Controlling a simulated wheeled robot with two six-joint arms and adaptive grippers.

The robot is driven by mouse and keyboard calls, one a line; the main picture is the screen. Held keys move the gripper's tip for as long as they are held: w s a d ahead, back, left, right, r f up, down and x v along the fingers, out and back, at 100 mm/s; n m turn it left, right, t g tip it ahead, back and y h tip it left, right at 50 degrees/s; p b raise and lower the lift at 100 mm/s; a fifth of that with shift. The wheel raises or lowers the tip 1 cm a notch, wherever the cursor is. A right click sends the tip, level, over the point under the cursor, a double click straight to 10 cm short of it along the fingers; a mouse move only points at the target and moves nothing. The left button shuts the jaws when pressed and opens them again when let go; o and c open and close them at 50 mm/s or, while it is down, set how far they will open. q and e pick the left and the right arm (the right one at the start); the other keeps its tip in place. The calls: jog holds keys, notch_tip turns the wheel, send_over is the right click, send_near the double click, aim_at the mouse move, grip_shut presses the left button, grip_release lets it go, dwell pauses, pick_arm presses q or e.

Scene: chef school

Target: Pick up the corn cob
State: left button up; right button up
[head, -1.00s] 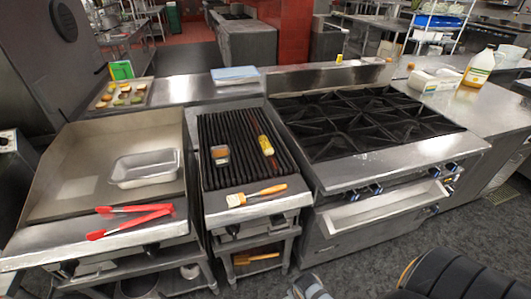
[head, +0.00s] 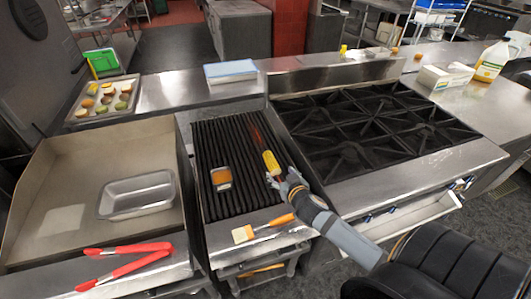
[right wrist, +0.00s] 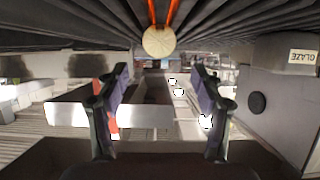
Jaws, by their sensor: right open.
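The yellow corn cob (head: 271,163) lies on the black grill grate (head: 215,140), toward its right side. My right gripper (head: 279,181) is just at the cob's near end, with the arm coming in from the lower right; I cannot tell whether they touch. In the right wrist view, my right gripper (right wrist: 160,88) has its two dark fingers wide apart with nothing held between them. A pale round face (right wrist: 159,41), apparently the cob's end, shows above the fingers there. My left gripper is not in view.
A small amber container (head: 221,178) sits on the grate left of the cob. An orange-handled brush (head: 265,228) lies on the grill's front ledge. Red tongs (head: 125,262) and a metal pan (head: 137,195) are on the griddle at left. A burner range (head: 370,140) stands at right.

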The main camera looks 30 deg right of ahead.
aim_at(276, 168)
jog(key=shift+s+a+r, duration=0.15)
jog(key=shift+s+r, duration=0.2)
jog(key=shift+r, duration=0.05)
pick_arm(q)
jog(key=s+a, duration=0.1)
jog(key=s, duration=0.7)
pick_arm(e)
jog(key=shift+x, duration=1.2)
jog(key=shift+p+x, duration=0.3)
jog(key=shift+x, duration=0.45)
jog(key=shift+p+x, duration=0.3)
jog(key=shift+x, duration=0.45)
jog(key=p+x, duration=0.1)
jog(key=x, duration=0.3)
jog(key=shift+f, duration=0.25)
jog(key=shift+s+r, duration=0.1)
jog(key=shift+c, duration=0.6)
jog(key=c, duration=0.7)
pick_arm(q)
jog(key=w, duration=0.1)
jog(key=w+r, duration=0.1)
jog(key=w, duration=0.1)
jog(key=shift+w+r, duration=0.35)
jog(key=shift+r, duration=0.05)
pick_arm(e)
jog(key=c, duration=0.5)
